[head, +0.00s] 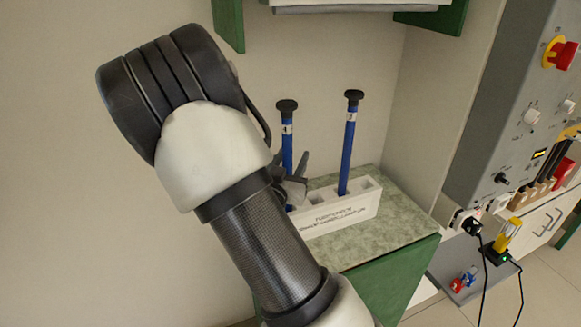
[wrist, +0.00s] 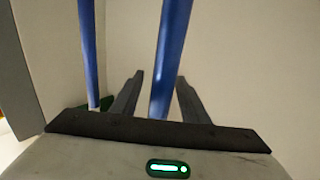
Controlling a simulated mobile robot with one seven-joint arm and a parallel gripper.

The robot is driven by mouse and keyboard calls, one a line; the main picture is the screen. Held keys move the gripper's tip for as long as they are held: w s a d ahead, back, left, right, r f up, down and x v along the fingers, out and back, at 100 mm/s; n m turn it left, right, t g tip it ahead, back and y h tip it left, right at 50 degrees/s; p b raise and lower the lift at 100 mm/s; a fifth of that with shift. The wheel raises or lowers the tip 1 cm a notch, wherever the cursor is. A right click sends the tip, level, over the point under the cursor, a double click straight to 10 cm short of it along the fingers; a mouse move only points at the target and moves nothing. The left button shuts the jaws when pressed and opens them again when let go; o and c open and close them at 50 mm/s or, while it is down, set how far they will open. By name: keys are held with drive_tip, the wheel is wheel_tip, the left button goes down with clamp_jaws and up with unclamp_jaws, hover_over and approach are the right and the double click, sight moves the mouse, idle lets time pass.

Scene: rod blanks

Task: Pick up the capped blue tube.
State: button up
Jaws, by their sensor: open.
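Two blue tubes with black caps and white number labels stand upright in a white block rack (head: 338,207). The left tube (head: 287,146) has its lower part partly hidden by my gripper. The right tube (head: 348,150) stands clear. My gripper (head: 292,172) is open beside the left tube in the head view. In the wrist view, one blue tube (wrist: 172,50) shows between the fingers of my gripper (wrist: 160,80), with no clear contact. Another blue tube (wrist: 88,50) shows to the left, outside the fingers. The caps are out of the wrist view.
The rack sits on a green speckled counter (head: 385,225) in a wall corner. A grey control panel (head: 505,100) with a red button stands at the right. A shelf (head: 350,7) hangs above. The rack has other openings beside the tubes.

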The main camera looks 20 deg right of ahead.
drive_tip(key=shift+c, duration=1.2)
clamp_jaws()
drive_tip(key=shift+r, duration=0.15)
